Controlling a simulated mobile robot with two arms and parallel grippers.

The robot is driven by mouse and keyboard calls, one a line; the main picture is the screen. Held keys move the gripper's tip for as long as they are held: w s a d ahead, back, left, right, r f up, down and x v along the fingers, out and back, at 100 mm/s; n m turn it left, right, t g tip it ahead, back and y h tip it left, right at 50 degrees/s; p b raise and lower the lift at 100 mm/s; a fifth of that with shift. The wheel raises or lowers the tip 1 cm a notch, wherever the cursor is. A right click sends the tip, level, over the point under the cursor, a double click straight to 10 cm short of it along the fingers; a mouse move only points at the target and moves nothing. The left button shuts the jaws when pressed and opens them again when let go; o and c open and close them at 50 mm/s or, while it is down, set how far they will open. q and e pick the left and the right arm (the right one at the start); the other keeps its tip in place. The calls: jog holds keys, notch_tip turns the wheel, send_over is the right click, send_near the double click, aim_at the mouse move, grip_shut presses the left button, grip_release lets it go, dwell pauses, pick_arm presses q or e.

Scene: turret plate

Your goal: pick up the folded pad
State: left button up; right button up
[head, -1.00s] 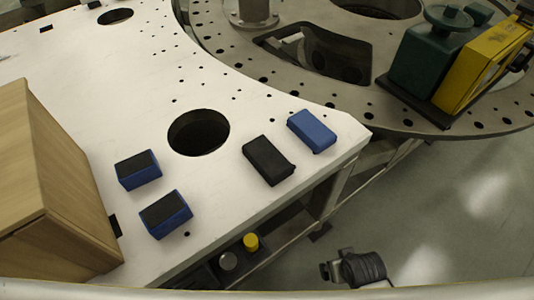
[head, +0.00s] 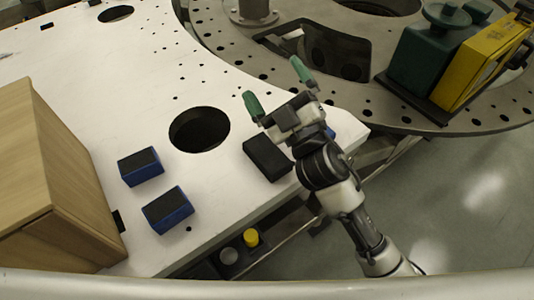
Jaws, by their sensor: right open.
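A black pad-like block (head: 264,157) lies flat near the right edge of the white plate. A blue pad-like block (head: 331,132) lies beside it, almost wholly hidden behind my right gripper and wrist. I cannot tell for sure which of the two is the folded pad. My right gripper (head: 274,82) reaches in from the lower right over the plate's corner. Its green-tipped fingers are spread, with nothing between them, and point up the picture beyond both blocks. My left gripper is not in view.
Two blue blocks with black tops (head: 141,167) (head: 167,210) lie on the white plate (head: 90,110), left of the black one. A round hole (head: 199,129) is above them. A wooden box (head: 50,180) stands at left. A green and yellow device (head: 455,60) stands on the grey ring.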

jog(key=s+a+r+n+g+y, duration=0.25)
jog(key=a+n+g+y, duration=0.25)
jog(key=n+g, duration=0.35)
jog(key=s+a+r+n+g+y, duration=0.1)
jog(key=s+a+n+g+y, duration=0.3)
jog(key=n+g, duration=0.45)
jog(key=n+g+h+p, duration=0.25)
jog(key=n+h, duration=0.85)
jog(key=h, duration=1.1)
send_over(266, 152)
jog(key=f, duration=0.8)
jog(key=f+b, duration=0.1)
jog(key=f, duration=0.8)
jog(key=shift+w+a+f, duration=0.15)
jog(key=shift+w+f, duration=0.05)
jog(key=shift+f, duration=0.4)
jog(key=f+p, duration=0.2)
jog(key=f, duration=0.2)
jog(key=shift+s+d+f+p, duration=0.2)
jog(key=shift+d+f+p, duration=0.1)
jog(key=shift+f+p, duration=0.1)
jog(key=shift+a+f, duration=0.1)
jog(key=shift+f, duration=0.2)
